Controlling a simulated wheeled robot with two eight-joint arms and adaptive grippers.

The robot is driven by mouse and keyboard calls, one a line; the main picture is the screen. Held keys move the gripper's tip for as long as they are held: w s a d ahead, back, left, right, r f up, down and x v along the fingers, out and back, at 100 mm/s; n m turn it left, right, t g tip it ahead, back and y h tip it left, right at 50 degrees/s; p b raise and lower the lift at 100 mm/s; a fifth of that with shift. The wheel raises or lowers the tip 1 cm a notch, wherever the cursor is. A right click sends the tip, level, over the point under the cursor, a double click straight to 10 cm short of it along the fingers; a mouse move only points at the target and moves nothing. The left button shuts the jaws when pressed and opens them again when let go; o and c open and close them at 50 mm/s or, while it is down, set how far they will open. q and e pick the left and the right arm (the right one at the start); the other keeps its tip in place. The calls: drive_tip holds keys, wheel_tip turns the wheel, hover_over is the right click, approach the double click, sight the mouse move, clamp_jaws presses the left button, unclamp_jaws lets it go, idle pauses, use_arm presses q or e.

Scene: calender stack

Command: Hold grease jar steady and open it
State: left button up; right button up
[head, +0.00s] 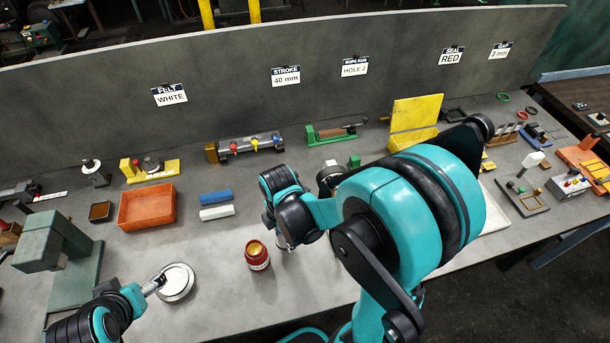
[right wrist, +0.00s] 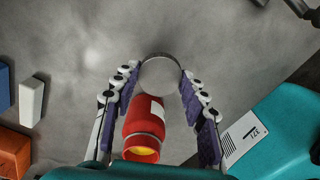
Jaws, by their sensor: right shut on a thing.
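The red grease jar (head: 258,262) stands upright on the bench with its top open and yellow grease showing inside. It also shows in the right wrist view (right wrist: 146,117), its open yellow mouth at the bottom. My right gripper (head: 284,240) is just right of the jar. In the right wrist view its fingers are shut on a round grey metal lid (right wrist: 160,73), apart from the jar's mouth. My left gripper (head: 156,284) is at the lower left, beside a round silver dish; whether its fingers are open or touch the dish is unclear.
The round silver dish (head: 177,281) lies left of the jar. An orange tray (head: 147,207), a blue block (head: 216,197) and a white block (head: 216,212) lie behind. A green press (head: 52,250) stands at far left. Bench around the jar is clear.

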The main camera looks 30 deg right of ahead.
drive_tip(key=shift+w+d, duration=0.85)
drive_tip(key=shift+w, duration=0.15)
drive_tip(key=w+d, duration=0.3)
drive_tip(key=d, duration=0.1)
drive_tip(key=w+d+b, duration=0.1)
drive_tip(key=w+d, duration=0.2)
drive_tip(key=d, duration=0.1)
drive_tip(key=w+d+b, duration=0.1)
drive_tip(key=w+d, duration=0.1)
drive_tip(key=d, duration=0.3)
drive_tip(key=shift+w, duration=0.4)
drive_tip(key=shift+w+b, duration=0.1)
drive_tip(key=shift+b, duration=0.2)
wheel_tip(320, 180, down, 4)
drive_tip(key=shift+r+b, duration=0.2)
drive_tip(key=shift+b, duration=0.6)
use_arm(q)
drive_tip(key=f, duration=0.4)
drive_tip(key=shift+w, duration=0.25)
use_arm(e)
drive_tip(key=shift+r, duration=0.1)
use_arm(q)
drive_tip(key=shift+f, duration=0.1)
use_arm(e)
drive_tip(key=o, duration=0.9)
drive_tip(key=shift+f, duration=0.2)
drive_tip(key=o, duration=0.4)
